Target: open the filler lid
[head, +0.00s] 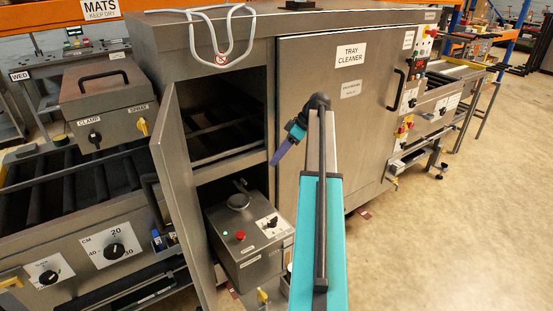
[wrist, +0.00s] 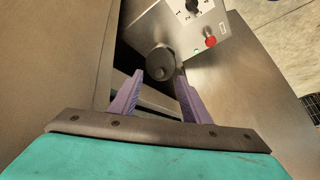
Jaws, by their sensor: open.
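The filler lid (head: 238,201) is a round dark cap on top of a steel box (head: 252,265) in the lower compartment of the tray cleaner. In the wrist view the lid (wrist: 160,60) appears ahead of my fingers, roughly midway between their tips, and looks closed. My gripper (head: 275,161) has purple fingers and is open and empty. In the head view it is in front of the compartment opening, above and to the right of the lid. It also shows in the wrist view (wrist: 159,82). No contact with the lid is visible.
The steel door (head: 185,200) of the compartment stands open on the left. The closed tray cleaner door (head: 340,100) is on the right. A shelf edge (head: 228,160) crosses above the box. The box has a red button (head: 240,236) and a dial panel (head: 270,222).

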